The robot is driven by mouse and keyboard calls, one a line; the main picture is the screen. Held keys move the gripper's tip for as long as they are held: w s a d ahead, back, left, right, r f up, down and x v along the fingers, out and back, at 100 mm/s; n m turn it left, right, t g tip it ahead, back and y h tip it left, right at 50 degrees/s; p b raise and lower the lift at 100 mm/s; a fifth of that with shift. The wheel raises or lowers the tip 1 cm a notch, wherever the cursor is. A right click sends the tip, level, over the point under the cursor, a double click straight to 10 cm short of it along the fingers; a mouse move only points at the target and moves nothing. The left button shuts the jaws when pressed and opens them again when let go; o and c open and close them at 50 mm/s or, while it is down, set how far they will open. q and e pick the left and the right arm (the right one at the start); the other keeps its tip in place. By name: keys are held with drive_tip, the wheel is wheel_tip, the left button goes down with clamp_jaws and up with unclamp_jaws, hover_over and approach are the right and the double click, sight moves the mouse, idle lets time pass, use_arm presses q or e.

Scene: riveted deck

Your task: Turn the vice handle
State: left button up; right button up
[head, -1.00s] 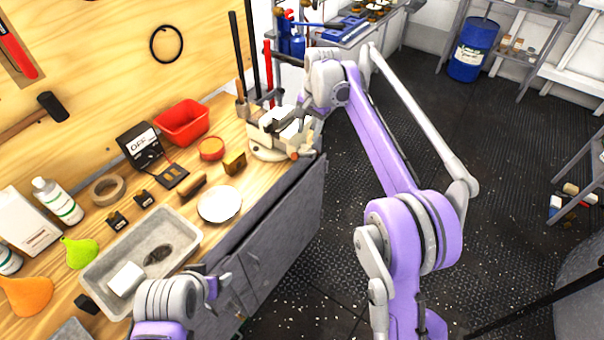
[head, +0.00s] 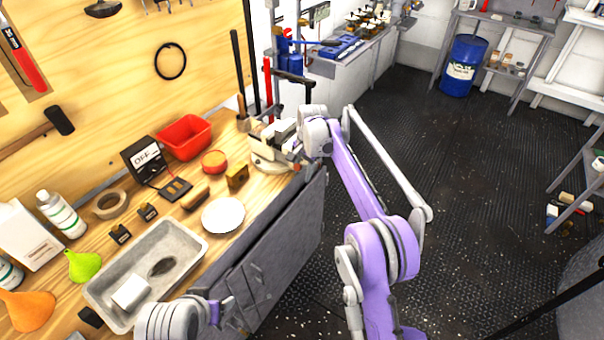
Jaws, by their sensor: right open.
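The vice (head: 264,162) is a pale beige bench vice at the far right corner of the wooden bench. Its handle is mostly hidden by my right gripper, and I cannot make it out clearly. My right gripper (head: 291,142) is open at the right side of the vice, very close to it. I cannot tell whether it touches the vice. My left gripper (head: 232,313) is low at the bottom of the view, in front of the bench and far from the vice. Its fingers are small and dim against the grey cabinet front.
On the bench (head: 190,219) are a grey tray (head: 197,243), a white plate (head: 223,215), a red bin (head: 184,137), a meter (head: 143,158) and bottles. Upright bars stand behind the vice. The dark floor (head: 480,190) at right is open.

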drive_tip(key=shift+f, duration=0.5)
clamp_jaws()
idle(1.2)
